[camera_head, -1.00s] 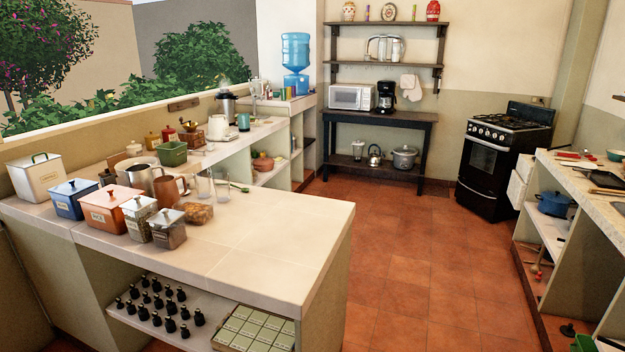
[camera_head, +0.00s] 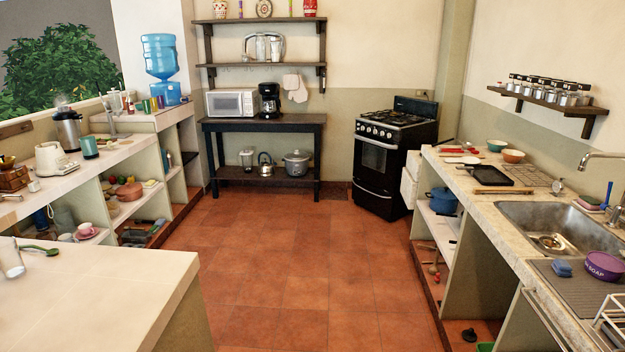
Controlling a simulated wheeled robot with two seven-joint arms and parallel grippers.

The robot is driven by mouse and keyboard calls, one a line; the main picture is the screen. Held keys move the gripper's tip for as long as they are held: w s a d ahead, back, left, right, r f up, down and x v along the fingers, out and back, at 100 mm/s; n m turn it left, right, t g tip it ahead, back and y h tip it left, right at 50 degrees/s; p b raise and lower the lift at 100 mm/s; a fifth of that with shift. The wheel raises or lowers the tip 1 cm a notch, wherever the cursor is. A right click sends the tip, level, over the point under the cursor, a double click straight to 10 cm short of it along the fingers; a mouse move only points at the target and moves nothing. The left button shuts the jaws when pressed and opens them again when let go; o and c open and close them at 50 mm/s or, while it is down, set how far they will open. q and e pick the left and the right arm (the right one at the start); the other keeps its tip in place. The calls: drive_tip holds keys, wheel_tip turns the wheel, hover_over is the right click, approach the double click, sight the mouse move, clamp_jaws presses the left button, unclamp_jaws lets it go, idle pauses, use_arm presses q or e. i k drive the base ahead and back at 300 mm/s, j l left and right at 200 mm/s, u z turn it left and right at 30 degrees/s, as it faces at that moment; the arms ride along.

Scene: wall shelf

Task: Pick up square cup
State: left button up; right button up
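I cannot make out a square cup for certain. A small wall shelf (camera_head: 548,103) hangs on the right wall, with several small metallic cups or jars (camera_head: 569,99) with dark tops on or below it; they are too small to tell their shape. A teal cup (camera_head: 90,147) stands on the left counter beside a white appliance. A pink cup (camera_head: 86,230) is on a saucer on a shelf under that counter. Neither of my grippers is in view.
The tiled floor (camera_head: 290,270) is clear between the left counter (camera_head: 95,290) and the right counter (camera_head: 475,200) with its sink (camera_head: 565,228). A black stove (camera_head: 390,155) and a dark table (camera_head: 262,124) with a microwave stand at the back.

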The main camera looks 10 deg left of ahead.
sight(34, 185)
drive_tip(key=i+u, duration=0.1)
drive_tip(key=i, duration=0.85)
drive_tip(key=i+l+u, duration=0.15)
drive_tip(key=i, duration=0.8)
drive_tip(key=i+u, duration=0.2)
drive_tip(key=i, duration=0.3)
drive_tip(key=i+u, duration=0.2)
drive_tip(key=i, duration=0.3)
drive_tip(key=i+l+u, duration=0.25)
drive_tip(key=i, duration=0.25)
drive_tip(key=i+j+u, duration=0.15)
drive_tip(key=i+u, duration=0.25)
drive_tip(key=i+j+u, duration=0.1)
drive_tip(key=u, duration=0.3)
drive_tip(key=i+u, duration=0.45)
drive_tip(key=i+l+u, duration=0.15)
drive_tip(key=u, duration=0.25)
drive_tip(key=i+j+u, duration=0.25)
drive_tip(key=i+u, duration=0.15)
drive_tip(key=i, duration=0.45)
drive_tip(key=i+u, duration=0.4)
drive_tip(key=i, duration=0.45)
drive_tip(key=i+j, duration=0.2)
drive_tip(key=i, duration=0.25)
drive_tip(key=i+j, duration=0.2)
drive_tip(key=i, duration=0.3)
